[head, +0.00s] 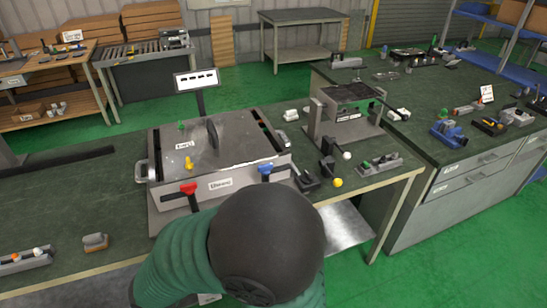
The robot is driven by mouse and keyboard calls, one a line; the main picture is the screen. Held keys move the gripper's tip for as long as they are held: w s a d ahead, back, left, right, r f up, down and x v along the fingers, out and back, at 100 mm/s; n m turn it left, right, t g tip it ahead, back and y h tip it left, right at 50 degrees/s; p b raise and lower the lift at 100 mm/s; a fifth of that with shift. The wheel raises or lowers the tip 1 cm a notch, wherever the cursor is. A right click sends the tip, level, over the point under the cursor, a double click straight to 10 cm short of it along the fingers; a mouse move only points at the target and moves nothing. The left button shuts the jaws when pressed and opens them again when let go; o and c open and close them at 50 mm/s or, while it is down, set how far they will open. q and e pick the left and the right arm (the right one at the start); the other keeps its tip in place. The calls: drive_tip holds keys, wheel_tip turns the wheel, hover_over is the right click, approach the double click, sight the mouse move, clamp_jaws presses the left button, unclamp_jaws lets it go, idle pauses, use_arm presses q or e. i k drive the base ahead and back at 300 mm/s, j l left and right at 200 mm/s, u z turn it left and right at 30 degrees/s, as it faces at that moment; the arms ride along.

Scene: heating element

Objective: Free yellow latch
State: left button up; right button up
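A grey metal box (225,145) with a flat lid stands on the green-topped workbench. The yellow latch (189,163) is a small upright piece on the lid's left part, near its front edge. A red latch (187,189) and a blue latch (266,170) sit on the box's front side. A small green piece (181,126) is near the lid's back left. My green arm with a large black joint cap covers the front of the bench below the box. Neither gripper shows.
A second metal fixture (348,112) with a dark top stands right of the box. A yellow ball knob (337,182) and a white ball knob (347,156) are near it. A sign on a post (197,81) rises behind the box. Bench space left of the box is mostly clear.

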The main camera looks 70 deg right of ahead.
sight(189, 165)
drive_tip(key=z, duration=1.7)
